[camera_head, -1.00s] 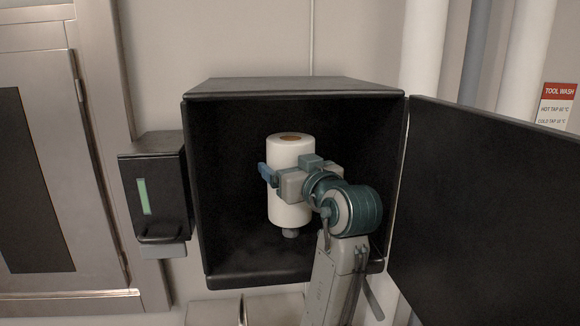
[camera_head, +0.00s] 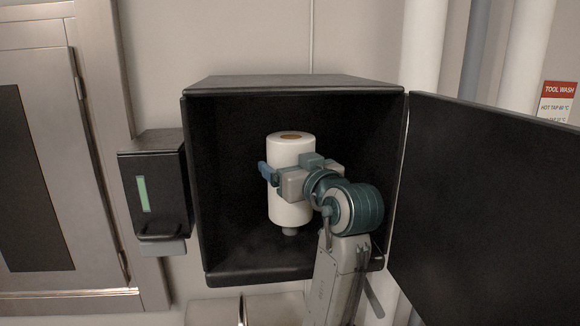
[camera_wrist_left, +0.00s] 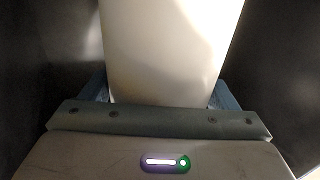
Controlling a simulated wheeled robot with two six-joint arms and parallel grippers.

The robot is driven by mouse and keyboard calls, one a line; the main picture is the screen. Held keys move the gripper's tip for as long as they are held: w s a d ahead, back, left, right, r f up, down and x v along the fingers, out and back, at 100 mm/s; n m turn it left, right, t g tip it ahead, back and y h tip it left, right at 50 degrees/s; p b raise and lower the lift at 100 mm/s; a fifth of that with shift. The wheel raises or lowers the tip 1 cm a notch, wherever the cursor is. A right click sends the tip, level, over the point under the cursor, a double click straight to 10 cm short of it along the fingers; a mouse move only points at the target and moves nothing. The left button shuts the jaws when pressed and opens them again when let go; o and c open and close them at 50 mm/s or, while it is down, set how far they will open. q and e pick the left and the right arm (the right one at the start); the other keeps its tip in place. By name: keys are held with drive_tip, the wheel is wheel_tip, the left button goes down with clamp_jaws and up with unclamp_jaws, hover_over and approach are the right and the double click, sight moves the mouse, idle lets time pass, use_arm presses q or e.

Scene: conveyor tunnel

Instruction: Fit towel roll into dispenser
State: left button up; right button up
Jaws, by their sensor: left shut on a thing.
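The white towel roll (camera_head: 290,211) stands upright inside the open black dispenser (camera_head: 292,86), its brown core showing on top. It also shows large in the left wrist view (camera_wrist_left: 168,45). My left gripper (camera_head: 287,175) is shut on the roll around its middle, with blue fingers at its sides. A short grey peg (camera_head: 290,232) shows just under the roll's lower end. I cannot tell whether the roll is seated on it. The roll's far side is hidden. My right gripper is not in view.
The dispenser's black door (camera_head: 485,205) stands wide open on the right. A smaller black soap dispenser (camera_head: 155,190) hangs close on the left. There is free room inside the box left of the roll. A metal basin (camera_head: 212,312) shows below.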

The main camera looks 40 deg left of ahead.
use_arm(q)
wheel_tip(320, 180, down, 4)
drive_tip(key=b, duration=0.3)
drive_tip(key=shift+r, duration=0.1)
idle(0.3)
drive_tip(key=o, duration=1.3)
